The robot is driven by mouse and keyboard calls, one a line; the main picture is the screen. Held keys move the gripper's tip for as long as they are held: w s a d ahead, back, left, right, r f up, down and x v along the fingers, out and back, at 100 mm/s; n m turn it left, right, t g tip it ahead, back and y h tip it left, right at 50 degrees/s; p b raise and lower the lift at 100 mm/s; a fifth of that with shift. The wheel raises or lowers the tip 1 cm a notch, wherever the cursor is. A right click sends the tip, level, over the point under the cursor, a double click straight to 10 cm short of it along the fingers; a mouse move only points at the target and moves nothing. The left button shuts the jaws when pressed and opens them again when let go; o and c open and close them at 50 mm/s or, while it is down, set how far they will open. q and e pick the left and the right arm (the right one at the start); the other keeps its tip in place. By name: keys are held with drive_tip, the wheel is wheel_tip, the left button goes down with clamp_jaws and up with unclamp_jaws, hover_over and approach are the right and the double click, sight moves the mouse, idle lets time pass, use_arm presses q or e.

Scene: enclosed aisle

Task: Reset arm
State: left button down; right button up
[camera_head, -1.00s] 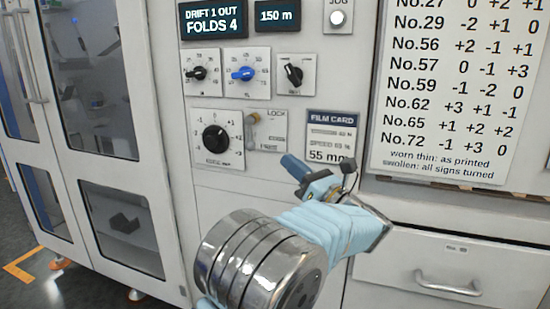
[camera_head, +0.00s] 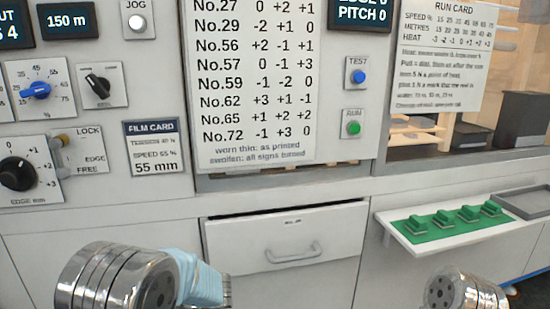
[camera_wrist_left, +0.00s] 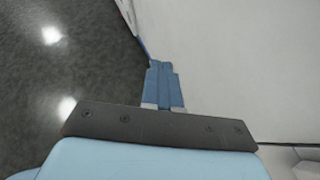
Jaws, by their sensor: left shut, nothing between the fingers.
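My left gripper (camera_wrist_left: 163,85) shows in the left wrist view with its two blue fingers together and nothing between them. Pale wall or cabinet surface lies to its right, and dark floor to its left. In the head view, my left arm's metal joint and light blue wrist are at the bottom left, in front of the cabinet; the fingertips are hidden there. Part of my right arm shows at the bottom right edge, but its gripper is out of view.
A white shelf (camera_head: 480,228) with green pieces juts out at right. The panel carries a lock lever (camera_head: 62,140), an edge dial (camera_head: 17,173), a blue TEST button (camera_head: 358,77) and a green button (camera_head: 353,128).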

use_arm(q)
drive_tip(key=s+d+f+n+g+h, duration=0.2)
drive_tip(key=s+d+f+n+h, duration=0.15)
drive_tip(key=s+f, duration=0.45)
drive_tip(key=s+d+f+n+g+h, duration=0.2)
drive_tip(key=s+d+f+n+h, duration=0.15)
drive_tip(key=f, duration=0.75)
drive_tip(key=s+d+f+n+h, duration=0.4)
drive_tip(key=s+d+n, duration=0.1)
drive_tip(key=n, duration=0.3)
drive_tip(key=s+d+f+n+t+h, duration=0.1)
drive_tip(key=s+d+f+n+h, duration=0.3)
drive_tip(key=d+n, duration=0.3)
drive_tip(key=shift+s+d+f+n+t+h, duration=0.3)
drive_tip(key=shift+s+n+h, duration=0.15)
drive_tip(key=shift+n, duration=0.75)
drive_tip(key=shift+a, duration=0.1)
